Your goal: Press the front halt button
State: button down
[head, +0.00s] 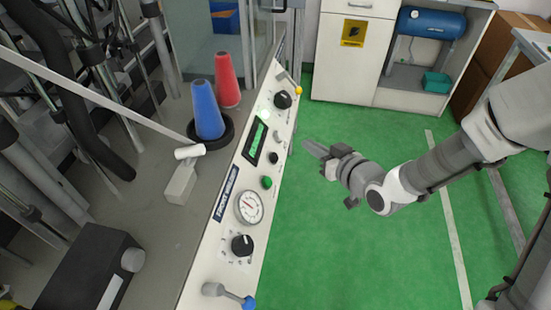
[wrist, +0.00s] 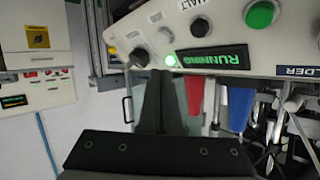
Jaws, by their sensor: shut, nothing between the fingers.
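The front control panel (head: 225,228) is a long white sloping console. A small black round button (head: 273,158) sits beside its green display (head: 255,140). In the wrist view this black button (wrist: 200,27) is next to a label reading HALT (wrist: 197,5), and the display (wrist: 212,57) reads RUNNING. My gripper (head: 312,150) is shut and empty, to the right of the panel and apart from the button. In the wrist view its dark fingers (wrist: 158,100) point toward the panel edge, off to the left of the button.
A green button (head: 267,182), a gauge (head: 249,207) and black knobs (head: 242,245) share the panel. A blue cone (head: 207,110) and red cone (head: 228,80) stand behind it. The green floor (head: 330,240) is clear. A white cabinet (head: 345,60) stands at the back.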

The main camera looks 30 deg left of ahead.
aim_at(273, 158)
jog(key=s+a+f+b, duration=0.1)
jog(key=a+f+b, duration=0.3)
jog(key=a, duration=0.1)
jog(key=shift+s+f+b, duration=0.3)
jog(key=shift+s, duration=0.05)
jog(key=shift+a, duration=0.1)
dwell(1.7)
jog(key=shift+a+f+b, duration=0.25)
jog(key=shift+a+b, duration=0.05)
jog(key=shift+b, duration=0.2)
jog(key=shift+s+a+f+b, duration=0.2)
jog(key=shift+a+f+b, duration=0.1)
jog(key=shift+b, duration=0.15)
dwell(0.5)
dwell(0.3)
jog(key=shift+w+d+r+p, duration=0.2)
jog(key=shift+d+r+p, duration=0.35)
jog(key=shift+d, duration=0.05)
